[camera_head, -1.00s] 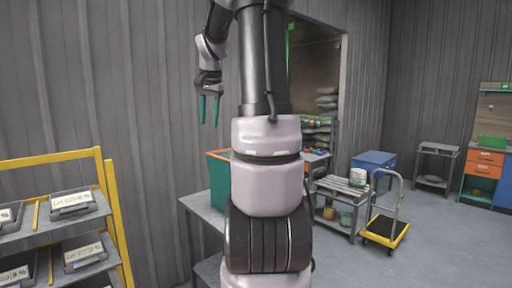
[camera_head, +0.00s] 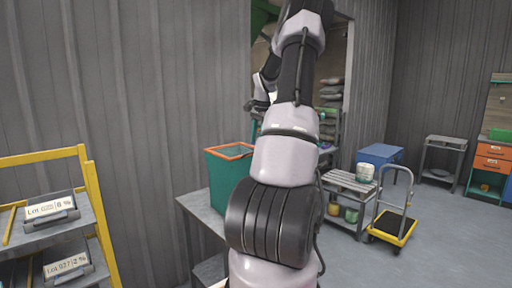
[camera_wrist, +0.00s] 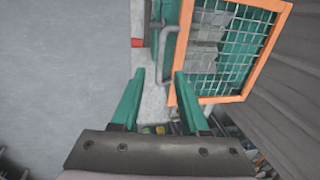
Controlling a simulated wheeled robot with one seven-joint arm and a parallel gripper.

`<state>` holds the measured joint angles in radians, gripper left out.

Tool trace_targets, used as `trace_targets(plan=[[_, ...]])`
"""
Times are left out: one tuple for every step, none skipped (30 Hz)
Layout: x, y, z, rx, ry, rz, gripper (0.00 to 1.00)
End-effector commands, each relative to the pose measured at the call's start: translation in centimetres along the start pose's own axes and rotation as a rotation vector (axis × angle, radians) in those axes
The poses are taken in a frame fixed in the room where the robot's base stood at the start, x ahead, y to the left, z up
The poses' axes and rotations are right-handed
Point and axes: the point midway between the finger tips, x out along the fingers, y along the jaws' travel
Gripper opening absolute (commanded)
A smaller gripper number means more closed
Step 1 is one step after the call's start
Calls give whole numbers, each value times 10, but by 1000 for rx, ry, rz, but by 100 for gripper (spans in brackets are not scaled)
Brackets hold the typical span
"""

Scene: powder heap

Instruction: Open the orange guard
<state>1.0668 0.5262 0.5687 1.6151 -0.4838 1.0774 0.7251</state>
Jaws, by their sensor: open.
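The orange guard (camera_wrist: 238,99) is an orange frame with wire mesh, at upper right in the wrist view. Grey blocks show behind the mesh. In the head view, an orange rim (camera_head: 231,145) tops a teal bin (camera_head: 222,180). A grey bar handle (camera_wrist: 178,37) stands at the guard's left side. My gripper (camera_wrist: 159,74) is open and empty. Its right fingertip overlaps the guard's left edge in the picture; contact cannot be told. In the head view, my gripper (camera_head: 254,122) is partly hidden by my arm, above and right of the bin.
The bin stands on a grey table (camera_head: 199,207) against the wall. A yellow shelf rack (camera_head: 92,190) with label boxes is at left. A yellow trolley (camera_head: 392,226) and a slatted bench (camera_head: 348,183) are at right. Open floor lies at far right.

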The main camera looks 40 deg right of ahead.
Motion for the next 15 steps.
trace_targets(plan=[[10,1,0,0,-4,2,45],[14,1,0,-1,-3,1,45],[20,1,0,0,-2,2,45],[24,0,0,-1,-2,1,45],[27,0,0,-1,-2,1,45],[30,0,0,0,-2,1,45],[33,0,0,0,-2,0,45],[34,0,0,0,-1,0,45],[36,0,0,-1,0,0,45],[37,0,0,-1,0,-1,45],[38,0,0,-1,0,-1,45],[38,0,0,-1,1,-1,45],[39,0,0,-1,1,0,45],[39,0,0,-1,1,0,45],[39,0,0,-1,1,0,45]])
